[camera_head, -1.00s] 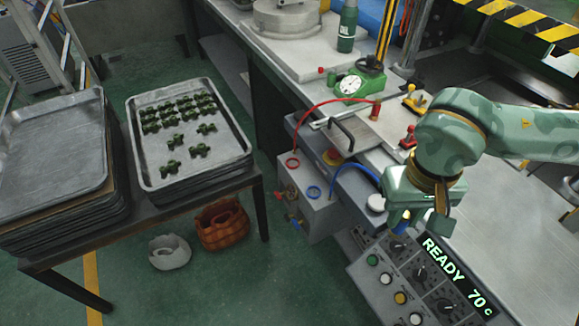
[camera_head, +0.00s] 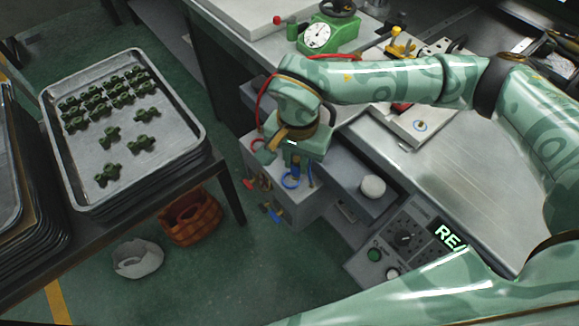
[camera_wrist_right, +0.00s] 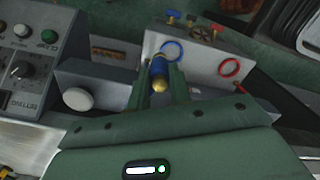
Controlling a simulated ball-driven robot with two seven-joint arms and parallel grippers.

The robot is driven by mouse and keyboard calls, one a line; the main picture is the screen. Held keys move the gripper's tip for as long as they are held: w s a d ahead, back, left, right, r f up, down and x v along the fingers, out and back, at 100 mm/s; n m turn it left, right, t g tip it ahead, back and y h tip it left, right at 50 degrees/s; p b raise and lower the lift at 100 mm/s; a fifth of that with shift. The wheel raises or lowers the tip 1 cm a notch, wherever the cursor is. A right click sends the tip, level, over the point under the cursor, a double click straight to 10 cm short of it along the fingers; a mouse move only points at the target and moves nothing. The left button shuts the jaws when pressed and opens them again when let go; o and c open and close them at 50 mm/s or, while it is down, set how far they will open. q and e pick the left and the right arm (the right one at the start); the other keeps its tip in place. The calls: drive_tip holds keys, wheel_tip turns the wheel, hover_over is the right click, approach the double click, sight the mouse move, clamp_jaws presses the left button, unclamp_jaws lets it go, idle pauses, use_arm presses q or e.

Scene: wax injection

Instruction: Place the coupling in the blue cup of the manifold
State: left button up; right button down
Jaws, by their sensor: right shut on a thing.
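My right gripper (camera_head: 294,168) is shut on the coupling (camera_head: 295,172), just above the grey manifold (camera_head: 288,206). The coupling has a blue body and a brass end, which show between the fingers (camera_wrist_right: 160,82) in the right wrist view (camera_wrist_right: 158,68). The blue cup (camera_head: 291,182) is a ring on the manifold, right by the coupling's tip in the head view. In the wrist view the blue cup (camera_wrist_right: 181,49) lies just beyond the coupling. I cannot tell whether they touch. My left gripper is not in view.
The red ring (camera_head: 257,146) sits beside the blue one on the manifold. A white round knob (camera_head: 373,187) and the control panel (camera_head: 405,235) are to the right. A tray of green parts (camera_head: 195,135) stands at the left.

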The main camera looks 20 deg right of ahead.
drive_tip(key=shift+w+a+f+b, duration=0.1)
drive_tip(key=shift+w+f+b, duration=0.3)
drive_tip(key=shift+w+f, duration=0.7)
drive_tip(key=f+b, duration=0.2)
drive_tip(key=f, duration=0.2)
drive_tip(key=shift+w+f, duration=0.1)
drive_tip(key=shift+w, duration=0.1)
drive_tip(key=c, duration=1.3)
unclamp_jaws()
wheel_tip(320, 180, up, 12)
drive_tip(key=p, duration=0.4)
drive_tip(key=shift+r, duration=0.2)
